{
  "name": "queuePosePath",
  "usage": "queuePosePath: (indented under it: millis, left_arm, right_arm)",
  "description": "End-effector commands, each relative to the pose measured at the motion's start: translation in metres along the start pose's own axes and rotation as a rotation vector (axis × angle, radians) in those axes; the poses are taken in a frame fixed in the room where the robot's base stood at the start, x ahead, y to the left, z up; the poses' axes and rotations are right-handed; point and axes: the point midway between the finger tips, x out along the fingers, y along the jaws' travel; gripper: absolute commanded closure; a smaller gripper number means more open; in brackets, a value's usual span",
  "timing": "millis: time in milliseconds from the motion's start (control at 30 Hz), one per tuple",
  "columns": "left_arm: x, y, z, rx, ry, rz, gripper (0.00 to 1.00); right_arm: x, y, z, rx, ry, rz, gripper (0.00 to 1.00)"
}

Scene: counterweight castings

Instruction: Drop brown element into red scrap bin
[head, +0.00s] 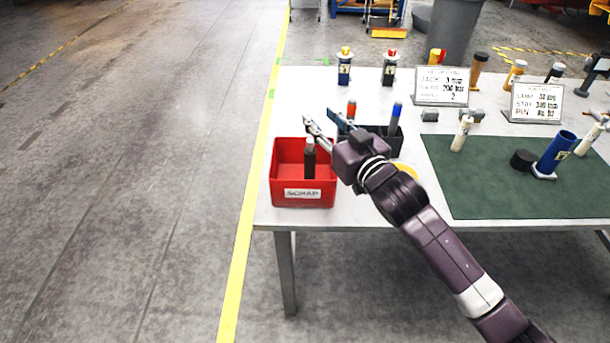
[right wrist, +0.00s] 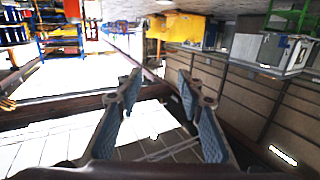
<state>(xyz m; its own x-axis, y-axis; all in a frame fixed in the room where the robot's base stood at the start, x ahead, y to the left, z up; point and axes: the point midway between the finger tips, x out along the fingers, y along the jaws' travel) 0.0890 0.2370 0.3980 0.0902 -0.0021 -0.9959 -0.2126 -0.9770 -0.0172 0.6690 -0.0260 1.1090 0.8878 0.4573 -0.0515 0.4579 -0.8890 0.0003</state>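The red scrap bin (head: 303,193) stands at the near left corner of the table, with a SCRAP label on its front. A dark brown or black cylinder (head: 310,164) with a pale top stands upright inside it. A brown cylinder (head: 477,72) with a dark cap stands at the back of the table; I cannot tell which of the two is the brown element. My right gripper (head: 321,119) is above the bin's back right side. Its fingers are apart and empty, as the right wrist view (right wrist: 160,88) also shows. My left gripper is not in view.
A black tray (head: 412,142) with a red-topped and a blue-topped piece is partly hidden behind my right arm. Two white signs (head: 441,86) stand further back. A green mat (head: 510,195) with a blue cylinder (head: 556,152) is at the right.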

Motion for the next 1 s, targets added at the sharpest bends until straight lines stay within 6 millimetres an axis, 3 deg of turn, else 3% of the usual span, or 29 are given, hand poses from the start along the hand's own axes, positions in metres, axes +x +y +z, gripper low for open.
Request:
queuePosePath:
  millis: [200, 400, 600, 1000]
  left_arm:
    - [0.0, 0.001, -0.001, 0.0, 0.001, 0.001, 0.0]
    - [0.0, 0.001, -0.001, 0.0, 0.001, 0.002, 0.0]
    - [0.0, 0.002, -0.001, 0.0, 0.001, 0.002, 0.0]
    - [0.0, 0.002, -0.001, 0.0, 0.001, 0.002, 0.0]
  right_arm:
    - [-0.046, 0.001, 0.002, 0.001, -0.002, 0.001, 0.65]
    - [-0.075, 0.001, 0.001, 0.001, -0.001, 0.0, 0.65]
    - [-0.087, 0.001, 0.0, 0.0, 0.0, 0.001, 0.65]
    - [-0.087, 0.001, 0.001, 0.001, -0.002, 0.002, 0.65]
